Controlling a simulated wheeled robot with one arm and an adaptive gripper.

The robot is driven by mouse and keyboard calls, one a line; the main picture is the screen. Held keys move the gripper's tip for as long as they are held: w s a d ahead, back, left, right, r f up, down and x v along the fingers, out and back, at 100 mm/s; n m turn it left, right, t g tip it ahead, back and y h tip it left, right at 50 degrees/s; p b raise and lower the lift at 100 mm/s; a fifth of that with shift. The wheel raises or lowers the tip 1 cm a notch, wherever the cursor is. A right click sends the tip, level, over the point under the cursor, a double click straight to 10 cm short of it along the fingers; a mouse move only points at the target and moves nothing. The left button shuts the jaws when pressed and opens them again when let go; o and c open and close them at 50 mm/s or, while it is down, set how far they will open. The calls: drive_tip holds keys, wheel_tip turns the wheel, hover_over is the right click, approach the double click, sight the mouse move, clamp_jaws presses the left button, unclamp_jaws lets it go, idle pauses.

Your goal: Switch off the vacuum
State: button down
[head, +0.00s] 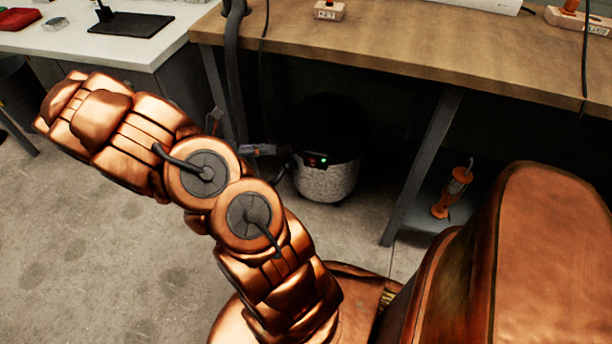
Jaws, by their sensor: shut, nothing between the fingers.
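The vacuum (327,180) stands on the floor under the wooden workbench, right of my arm. It has a dark top and a speckled pale lower body. A small dark panel (317,160) on its front shows a lit green light and a faint red spot. A dark hose curves by its left side. A small grey piece beside the vacuum's left side is too unclear to identify.
The wooden workbench (420,50) overhangs the vacuum, with a slanted metal leg (423,165) to its right. An orange tool (453,188) stands on a low shelf at right. A white table (100,48) is at upper left. Concrete floor (90,250) is clear at lower left.

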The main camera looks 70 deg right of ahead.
sight(312, 163)
drive_tip(key=w+d+f+n+h+b, duration=0.1)
drive_tip(key=f+n+b, duration=0.4)
drive_tip(key=f, duration=0.8)
drive_tip(key=w+d+f+n+t+h+b, duration=0.1)
drive_tip(key=d+f+n+h+b, duration=0.3)
drive_tip(key=f, duration=0.9)
drive_tip(key=d+n+b, duration=0.1)
drive_tip(key=n, duration=0.2)
drive_tip(key=shift+w+f+n, duration=0.15)
drive_tip(key=shift+w+n, duration=0.1)
drive_tip(key=shift+n, duration=0.05)
drive_tip(key=b+x, duration=0.1)
drive_tip(key=x, duration=0.3)
drive_tip(key=w+d+b+x, duration=0.1)
drive_tip(key=b+x, duration=0.1)
drive_tip(key=x, duration=0.2)
drive_tip(key=w+d+b+x, duration=0.1)
drive_tip(key=b+x, duration=0.1)
drive_tip(key=x, duration=0.2)
drive_tip(key=shift+d, duration=0.3)
